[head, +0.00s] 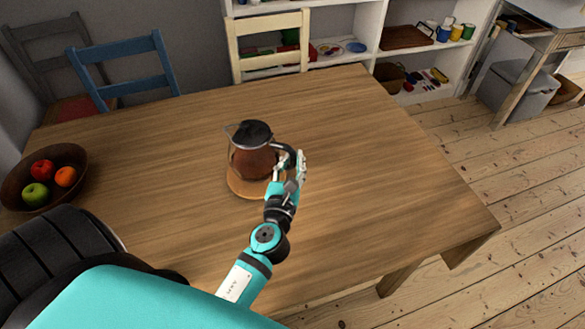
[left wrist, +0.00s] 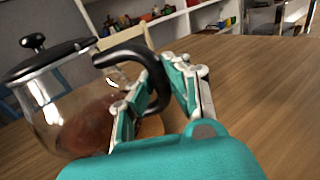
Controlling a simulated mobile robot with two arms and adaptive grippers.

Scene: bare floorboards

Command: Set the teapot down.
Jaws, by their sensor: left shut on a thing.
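The teapot (head: 252,160) is clear glass with a black lid and handle and brown tea inside. It is near the middle of the wooden table (head: 360,150), over a round light-wood trivet (head: 240,187). I cannot tell whether its base touches the trivet. My left gripper (head: 287,168) is shut on the black handle, on the teapot's right side. In the left wrist view the teapot (left wrist: 70,95) fills the left side, looking tilted with the camera, and the fingers (left wrist: 160,78) close around the handle. My right gripper is not in view.
A dark bowl (head: 77,160) with apples and an orange stands at the table's left. A blue chair (head: 122,68) and a cream chair (head: 268,40) stand behind. White shelves (head: 375,30) are at the back. The table right of the teapot is clear.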

